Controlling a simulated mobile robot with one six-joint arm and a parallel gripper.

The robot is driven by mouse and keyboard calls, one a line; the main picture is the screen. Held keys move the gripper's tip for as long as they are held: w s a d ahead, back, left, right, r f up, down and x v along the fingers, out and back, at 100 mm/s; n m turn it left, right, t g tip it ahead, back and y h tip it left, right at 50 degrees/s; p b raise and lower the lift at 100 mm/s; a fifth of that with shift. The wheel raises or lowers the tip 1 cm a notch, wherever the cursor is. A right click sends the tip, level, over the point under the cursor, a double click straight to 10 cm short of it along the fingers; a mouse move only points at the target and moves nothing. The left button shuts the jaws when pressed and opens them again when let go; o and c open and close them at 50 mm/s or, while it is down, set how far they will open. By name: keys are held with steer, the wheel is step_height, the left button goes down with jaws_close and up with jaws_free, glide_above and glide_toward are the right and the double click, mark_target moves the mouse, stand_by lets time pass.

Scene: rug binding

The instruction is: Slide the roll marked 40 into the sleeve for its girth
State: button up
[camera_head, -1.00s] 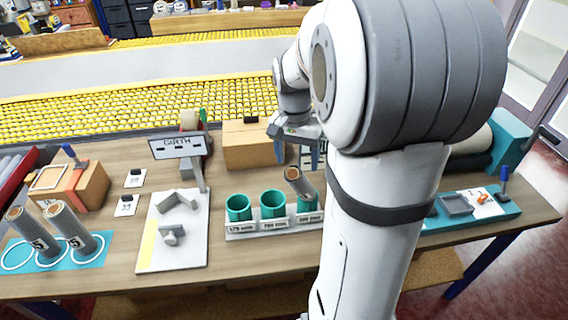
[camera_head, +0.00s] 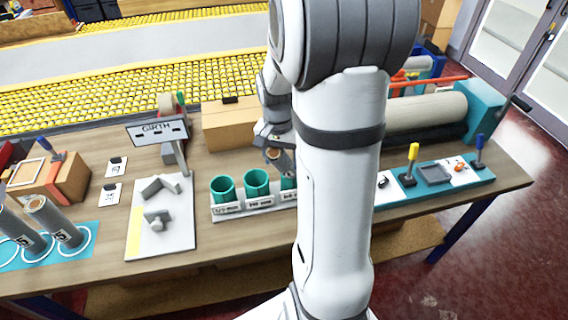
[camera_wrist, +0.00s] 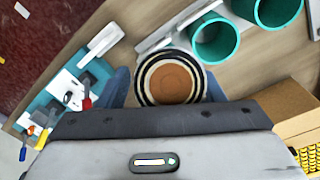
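A grey roll (camera_head: 281,162) with a brown end leans at the third sleeve (camera_head: 288,183) of a rack, tilted to the left; my arm hides much of both. Its mark does not show. My gripper (camera_head: 274,143) is just above it. In the wrist view the roll's round end (camera_wrist: 171,80) lies between my two fingers (camera_wrist: 170,88); whether they touch it is unclear. The other teal sleeves, the left (camera_head: 223,190) and middle (camera_head: 257,184), look empty.
A girth sign (camera_head: 157,131) stands behind a white board (camera_head: 180,238) with grey blocks. A cardboard box (camera_head: 230,125) is behind the rack. A teal tray (camera_head: 402,199) with tools lies at right. Bare bench shows between mat and board.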

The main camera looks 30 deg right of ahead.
steer(key=c, duration=0.9)
